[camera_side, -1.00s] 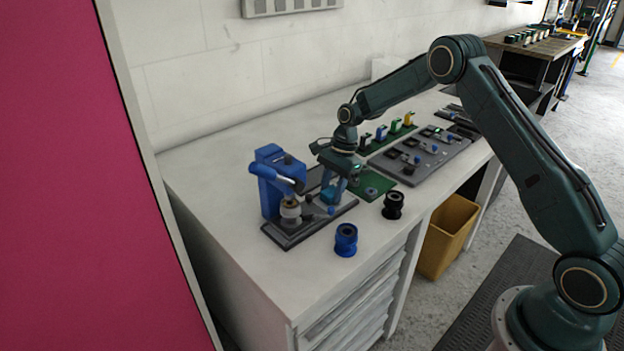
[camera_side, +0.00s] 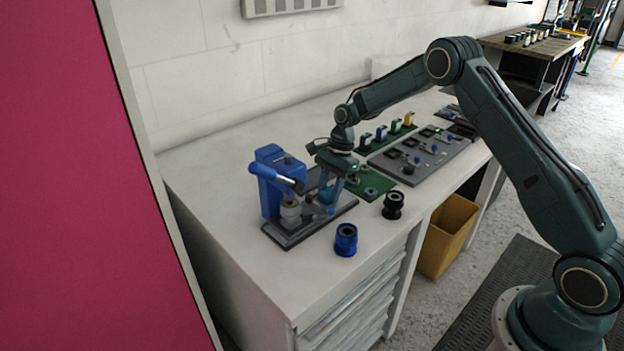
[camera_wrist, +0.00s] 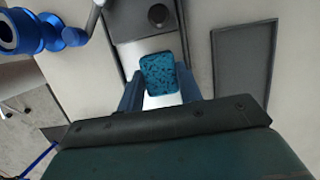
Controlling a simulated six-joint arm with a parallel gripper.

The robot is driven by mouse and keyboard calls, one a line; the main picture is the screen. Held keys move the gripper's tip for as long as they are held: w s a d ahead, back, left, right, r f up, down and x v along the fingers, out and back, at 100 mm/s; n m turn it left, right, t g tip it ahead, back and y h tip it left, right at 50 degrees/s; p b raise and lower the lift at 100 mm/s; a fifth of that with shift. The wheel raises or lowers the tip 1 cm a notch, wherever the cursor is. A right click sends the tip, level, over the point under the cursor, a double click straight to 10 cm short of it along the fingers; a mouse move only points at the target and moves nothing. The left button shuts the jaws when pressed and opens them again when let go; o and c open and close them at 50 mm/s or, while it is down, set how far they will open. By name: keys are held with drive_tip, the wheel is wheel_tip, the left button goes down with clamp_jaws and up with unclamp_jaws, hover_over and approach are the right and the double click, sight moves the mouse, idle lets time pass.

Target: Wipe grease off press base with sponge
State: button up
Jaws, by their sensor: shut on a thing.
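The blue press (camera_side: 272,188) stands on a dark grey base plate (camera_side: 286,238) near the left end of the bench. My gripper (camera_side: 329,192) points down over the right part of this base. It is shut on a teal speckled sponge (camera_wrist: 160,73), which sits between the fingertips in the wrist view. The sponge (camera_side: 327,197) is low at the base in the side view; I cannot tell whether it touches. The base (camera_wrist: 140,49) shows as a pale metal strip and dark block beyond the sponge. I cannot make out any grease.
A blue spool (camera_side: 346,240) and a black spool (camera_side: 393,205) stand in front of the press. An empty-looking dark tray (camera_wrist: 243,68) is right of the sponge. The bench's front left is clear.

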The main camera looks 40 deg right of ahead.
sight(335, 206)
drive_tip(key=shift+w+r, duration=0.15)
drive_tip(key=shift+w, duration=0.4)
drive_tip(key=shift+s+f, duration=0.2)
drive_tip(key=shift+s, duration=0.35)
drive_tip(key=shift+s+f, duration=0.15)
drive_tip(key=shift+s, duration=1.35)
wheel_tip(335, 206, up, 8)
drive_tip(key=shift+r, duration=0.2)
